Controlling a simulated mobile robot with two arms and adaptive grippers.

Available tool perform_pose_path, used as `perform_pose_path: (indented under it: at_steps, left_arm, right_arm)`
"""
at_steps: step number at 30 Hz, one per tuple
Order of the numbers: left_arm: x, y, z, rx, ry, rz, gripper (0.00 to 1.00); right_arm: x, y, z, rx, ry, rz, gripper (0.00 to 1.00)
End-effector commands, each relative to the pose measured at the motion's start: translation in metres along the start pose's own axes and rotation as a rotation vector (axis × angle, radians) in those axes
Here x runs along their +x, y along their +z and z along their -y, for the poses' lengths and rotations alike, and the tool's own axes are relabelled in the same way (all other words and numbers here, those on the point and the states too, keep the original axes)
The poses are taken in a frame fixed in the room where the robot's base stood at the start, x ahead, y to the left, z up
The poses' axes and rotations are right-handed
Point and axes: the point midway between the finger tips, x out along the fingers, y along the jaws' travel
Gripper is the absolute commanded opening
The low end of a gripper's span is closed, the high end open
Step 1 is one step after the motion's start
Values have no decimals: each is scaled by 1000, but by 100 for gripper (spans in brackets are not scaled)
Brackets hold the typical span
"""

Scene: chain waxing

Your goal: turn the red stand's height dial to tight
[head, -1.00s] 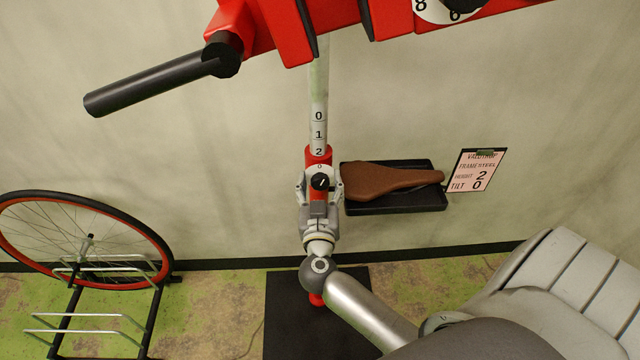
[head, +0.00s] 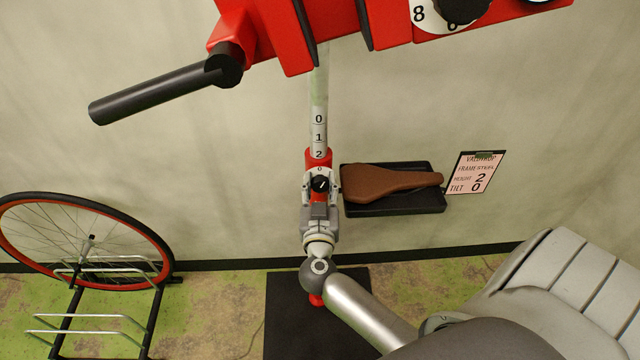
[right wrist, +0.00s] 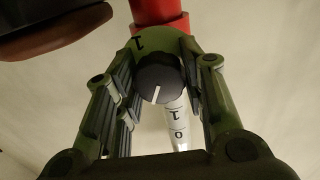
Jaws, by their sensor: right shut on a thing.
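The red stand's collar (head: 319,157) sits around a pale post (head: 319,110) marked 0, 1, 2, with the 2 just above the collar. The height dial (head: 320,184) is a small black knob with a white pointer line on the collar's front; it also shows in the right wrist view (right wrist: 160,78). In the head view its line leans up and slightly right. My right gripper (head: 320,188) comes from below and is shut on the dial, one finger at each side. The dial's markings are mostly hidden. My left gripper is out of view.
The stand's red head (head: 290,35) with a black handle (head: 165,88) hangs above. A brown saddle (head: 390,182) lies on a black shelf (head: 405,208) close right of the collar. A card (head: 474,173) reads height 2, tilt 0. A wheel (head: 85,240) stands in a rack at left.

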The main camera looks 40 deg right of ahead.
Motion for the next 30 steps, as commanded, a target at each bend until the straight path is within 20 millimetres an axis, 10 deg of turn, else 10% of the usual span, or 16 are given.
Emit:
perform_pose_path:
  at_steps: [30]
  left_arm:
    - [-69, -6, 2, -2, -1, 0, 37]
  right_arm:
    - [-1, 0, 1, 899, -3, 72, 13]
